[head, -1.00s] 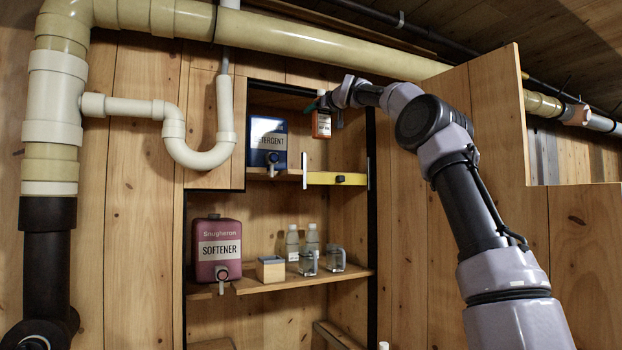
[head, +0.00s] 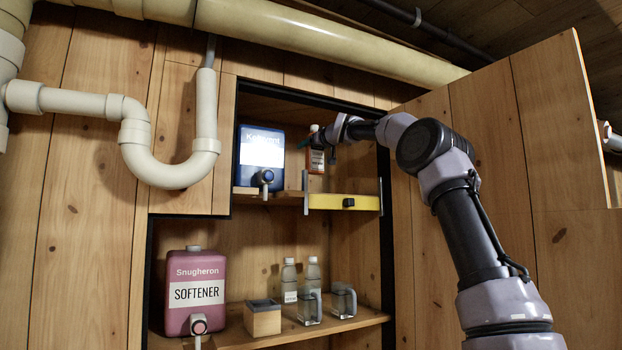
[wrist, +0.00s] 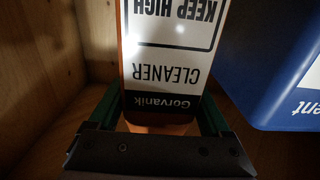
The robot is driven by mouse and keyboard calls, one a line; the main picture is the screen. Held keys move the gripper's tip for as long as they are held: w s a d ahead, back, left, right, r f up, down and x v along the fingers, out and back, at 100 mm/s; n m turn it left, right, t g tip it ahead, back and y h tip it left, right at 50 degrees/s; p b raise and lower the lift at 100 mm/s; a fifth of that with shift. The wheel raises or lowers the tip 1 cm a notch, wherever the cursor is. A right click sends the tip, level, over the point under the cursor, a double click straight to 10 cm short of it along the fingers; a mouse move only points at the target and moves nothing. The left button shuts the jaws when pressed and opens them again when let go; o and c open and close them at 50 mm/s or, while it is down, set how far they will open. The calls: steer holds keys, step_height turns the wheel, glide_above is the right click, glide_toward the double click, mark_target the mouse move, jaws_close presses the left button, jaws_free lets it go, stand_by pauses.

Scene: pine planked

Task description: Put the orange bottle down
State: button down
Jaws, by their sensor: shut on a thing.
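The orange bottle (head: 316,160) has a white label and is at the upper right of the open cabinet, above the yellow bar at the upper shelf's front. In the wrist view the bottle (wrist: 165,60) fills the top middle, its label reading "CLEANER", "Gorvanik" and "KEEP HIGH", upside down in the picture. My gripper (head: 328,138) is shut on it; the dark green fingers of my gripper (wrist: 160,115) lie along both sides. The bottle's base looks slightly above the bar. I cannot tell whether it touches the shelf.
A blue detergent jug (head: 260,160) with a tap stands left of the bottle, close beside it in the wrist view (wrist: 268,70). The yellow bar (head: 330,201) crosses the shelf front. Below are a pink softener jug (head: 193,270), a wooden box (head: 262,320), clear bottles (head: 289,283) and mugs (head: 343,301).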

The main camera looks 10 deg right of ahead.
mark_target(312, 165)
steer(key=shift+f, duration=3.6)
steer(key=shift+f, duration=0.15)
jaws_free()
steer(key=shift+s, duration=0.15)
steer(key=shift+s+d, duration=0.2)
steer(key=shift+s, duration=0.1)
steer(key=v, duration=0.9)
steer(key=shift+d, duration=0.1)
steer(key=shift+v, duration=1)
